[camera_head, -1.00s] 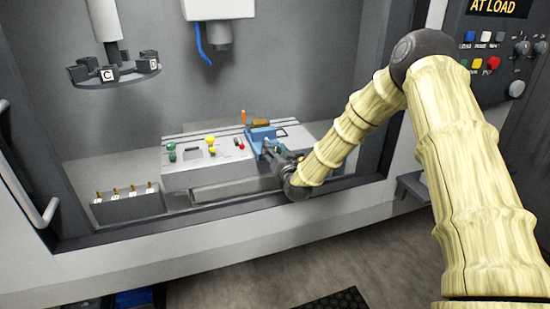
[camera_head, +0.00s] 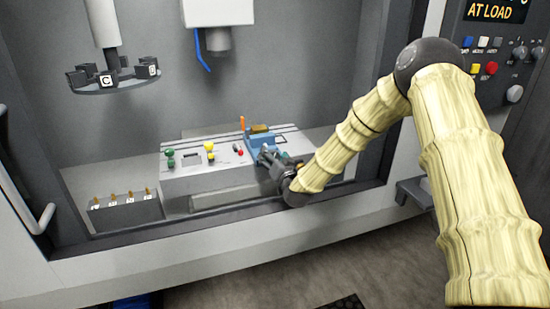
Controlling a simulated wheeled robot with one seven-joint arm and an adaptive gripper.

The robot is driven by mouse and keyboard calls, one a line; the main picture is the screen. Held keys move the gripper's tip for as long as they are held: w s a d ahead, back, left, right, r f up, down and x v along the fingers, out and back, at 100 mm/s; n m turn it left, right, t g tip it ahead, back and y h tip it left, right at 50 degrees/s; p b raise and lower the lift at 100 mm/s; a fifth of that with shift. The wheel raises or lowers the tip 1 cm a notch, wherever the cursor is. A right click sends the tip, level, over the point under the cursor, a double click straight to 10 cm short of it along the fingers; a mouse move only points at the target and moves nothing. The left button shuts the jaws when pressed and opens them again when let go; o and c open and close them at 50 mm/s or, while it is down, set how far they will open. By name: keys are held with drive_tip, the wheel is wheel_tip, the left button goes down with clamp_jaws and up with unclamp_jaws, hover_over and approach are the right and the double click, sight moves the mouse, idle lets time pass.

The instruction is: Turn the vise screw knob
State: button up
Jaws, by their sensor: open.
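A blue vise (camera_head: 266,137) stands on the right half of the grey slotted table (camera_head: 180,185) inside the booth. A brownish block (camera_head: 260,128) sits at the vise's top, and an orange upright handle (camera_head: 242,122) rises at its left. My gripper (camera_head: 266,152) is open at the vise's near side, pointing at its front. The vise screw knob cannot be made out; the gripper covers that area. I cannot tell whether the fingers touch the vise.
Green, yellow and red knobs (camera_head: 209,147) stand on the table left of the vise. A rack with several tagged pegs (camera_head: 125,212) is at the left. A tool carousel (camera_head: 115,80) and a spindle housing (camera_head: 220,20) hang above. The booth's front sill (camera_head: 200,236) runs below my arm.

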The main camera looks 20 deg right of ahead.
drive_tip(key=s, duration=1.2)
drive_tip(key=shift+d, duration=0.25)
